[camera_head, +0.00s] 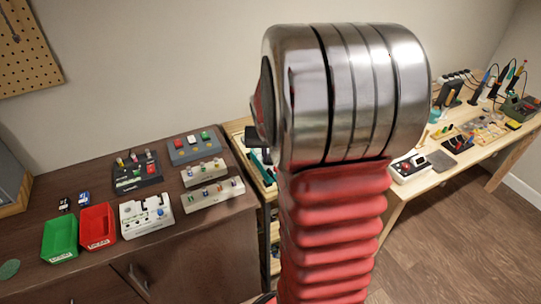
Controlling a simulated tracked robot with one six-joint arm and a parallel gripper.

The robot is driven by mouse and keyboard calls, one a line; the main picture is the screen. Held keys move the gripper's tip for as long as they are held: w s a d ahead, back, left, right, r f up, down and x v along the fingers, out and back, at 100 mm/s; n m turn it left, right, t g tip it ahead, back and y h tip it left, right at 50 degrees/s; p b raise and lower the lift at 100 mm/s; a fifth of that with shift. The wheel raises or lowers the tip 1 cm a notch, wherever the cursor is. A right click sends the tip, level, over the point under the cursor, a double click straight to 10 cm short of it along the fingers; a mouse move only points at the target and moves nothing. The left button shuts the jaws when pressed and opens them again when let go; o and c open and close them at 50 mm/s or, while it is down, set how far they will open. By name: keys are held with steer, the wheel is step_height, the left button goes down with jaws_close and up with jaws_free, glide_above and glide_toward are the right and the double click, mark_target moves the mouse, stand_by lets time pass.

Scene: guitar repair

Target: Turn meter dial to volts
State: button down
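I cannot single out a meter with a volts dial; the devices are too small to read. A white box with knobs (146,214) and a dark box with knobs (136,172) sit on the brown cabinet at left. A white device with a red button and a dark round part (409,167) lies on the wooden bench at right, beside my arm. My own arm, with red bellows and a metal joint, fills the middle and hides what is behind it. My gripper is not in view.
The brown cabinet (205,262) also carries a green bin (60,238), a red bin (97,228), a grey box with buttons (195,147) and two pale boxes with knobs. The wooden bench (432,181) holds tools and small parts. The floor (455,245) at lower right is clear.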

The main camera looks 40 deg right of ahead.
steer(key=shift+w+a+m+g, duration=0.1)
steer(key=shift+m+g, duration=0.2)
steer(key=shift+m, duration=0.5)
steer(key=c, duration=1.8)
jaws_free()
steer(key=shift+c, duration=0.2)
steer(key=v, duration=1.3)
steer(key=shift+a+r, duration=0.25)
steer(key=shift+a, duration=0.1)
